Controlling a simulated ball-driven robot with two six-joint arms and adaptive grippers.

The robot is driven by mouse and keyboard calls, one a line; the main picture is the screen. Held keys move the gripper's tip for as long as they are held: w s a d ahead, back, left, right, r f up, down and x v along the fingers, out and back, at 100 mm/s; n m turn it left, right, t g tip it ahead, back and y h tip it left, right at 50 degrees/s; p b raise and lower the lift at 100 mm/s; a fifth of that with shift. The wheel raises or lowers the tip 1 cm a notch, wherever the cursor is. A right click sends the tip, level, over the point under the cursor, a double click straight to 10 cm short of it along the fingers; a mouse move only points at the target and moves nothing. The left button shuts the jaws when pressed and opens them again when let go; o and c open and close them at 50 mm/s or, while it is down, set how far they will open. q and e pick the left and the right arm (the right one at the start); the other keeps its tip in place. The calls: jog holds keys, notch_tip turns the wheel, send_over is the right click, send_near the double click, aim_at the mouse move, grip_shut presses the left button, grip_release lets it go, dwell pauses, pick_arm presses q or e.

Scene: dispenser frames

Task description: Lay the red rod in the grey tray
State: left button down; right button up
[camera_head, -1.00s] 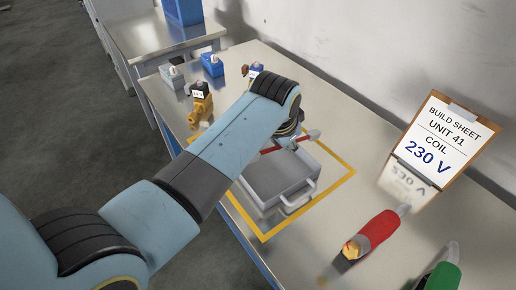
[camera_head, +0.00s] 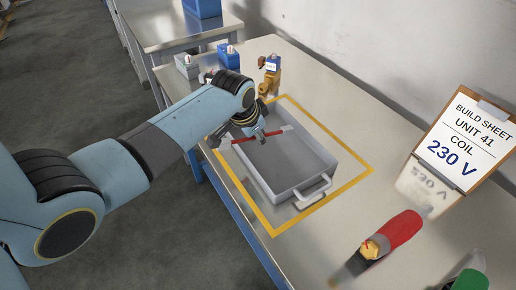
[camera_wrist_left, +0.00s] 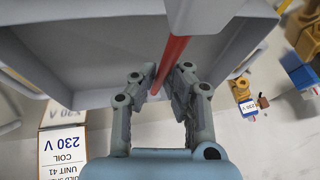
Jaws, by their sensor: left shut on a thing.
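The grey tray (camera_head: 322,143) stands on the table inside a yellow outline, with a handle on its near side. The red rod (camera_head: 245,139) has pale grey pieces at its ends and shows over the tray's far-left part. My left gripper (camera_head: 259,137) is shut on the rod. In the left wrist view, the rod (camera_wrist_left: 172,58) runs between the fingers (camera_wrist_left: 160,84), with the tray (camera_wrist_left: 85,65) behind it. The height of the rod above the tray is hard to judge. My right gripper is out of view.
A build sheet (camera_head: 466,143) reads 230 V. Table between tray and sheet is clear.

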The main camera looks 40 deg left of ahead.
pick_arm(q)
notch_tip(320, 180, down, 4)
jog(key=b, duration=0.3)
jog(key=shift+r, duration=0.35)
jog(key=c, duration=1.9)
grip_release()
jog(key=o, duration=0.5)
